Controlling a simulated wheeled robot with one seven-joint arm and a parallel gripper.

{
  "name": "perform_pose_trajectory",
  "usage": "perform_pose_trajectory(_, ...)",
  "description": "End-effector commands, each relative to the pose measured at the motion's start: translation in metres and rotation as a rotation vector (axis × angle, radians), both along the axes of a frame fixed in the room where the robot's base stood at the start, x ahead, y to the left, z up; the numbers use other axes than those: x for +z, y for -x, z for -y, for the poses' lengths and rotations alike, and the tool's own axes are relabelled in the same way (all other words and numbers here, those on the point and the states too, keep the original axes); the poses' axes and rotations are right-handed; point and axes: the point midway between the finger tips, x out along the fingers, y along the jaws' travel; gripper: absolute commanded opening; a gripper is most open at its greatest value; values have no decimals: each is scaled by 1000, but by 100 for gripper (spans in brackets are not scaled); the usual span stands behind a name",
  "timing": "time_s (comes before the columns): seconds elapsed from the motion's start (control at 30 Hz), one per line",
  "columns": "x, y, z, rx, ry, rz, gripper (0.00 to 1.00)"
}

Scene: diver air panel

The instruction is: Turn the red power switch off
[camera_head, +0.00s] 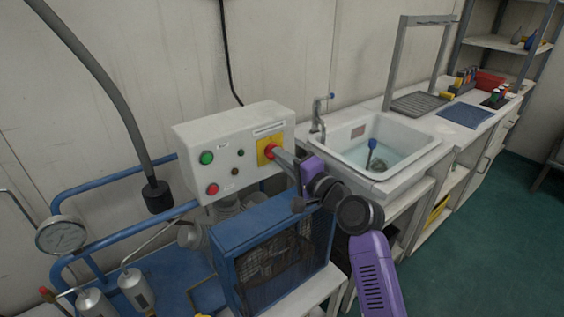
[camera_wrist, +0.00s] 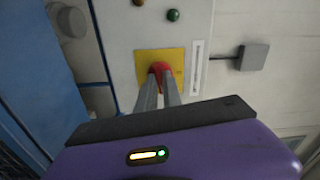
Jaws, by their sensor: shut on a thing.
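The red power switch (camera_head: 270,150) sits on a yellow plate (camera_head: 263,144) at the right of the white control box (camera_head: 230,133). My gripper (camera_head: 276,152) reaches in from the right, with its fingertips at the switch. In the wrist view the red switch (camera_wrist: 159,68) shows between the tips of my two grey fingers (camera_wrist: 160,80), and the yellow plate lies behind it. My gripper is shut on the switch. The fingers hide part of the switch, so I cannot tell its turn position.
Green (camera_head: 207,157) and red (camera_head: 212,188) buttons sit on the box's left side. A blue caged fan unit (camera_head: 270,245) stands below. A pressure gauge (camera_head: 62,235) and blue pipes are at left. A sink (camera_head: 380,140) is at right. Green floor is open at far right.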

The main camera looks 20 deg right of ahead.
Motion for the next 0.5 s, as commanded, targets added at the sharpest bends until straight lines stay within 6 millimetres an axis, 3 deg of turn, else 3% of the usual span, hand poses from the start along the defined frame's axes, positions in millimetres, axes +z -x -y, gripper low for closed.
perform_pose_trajectory(0.5,-5,0,1,-1,458,149,0)
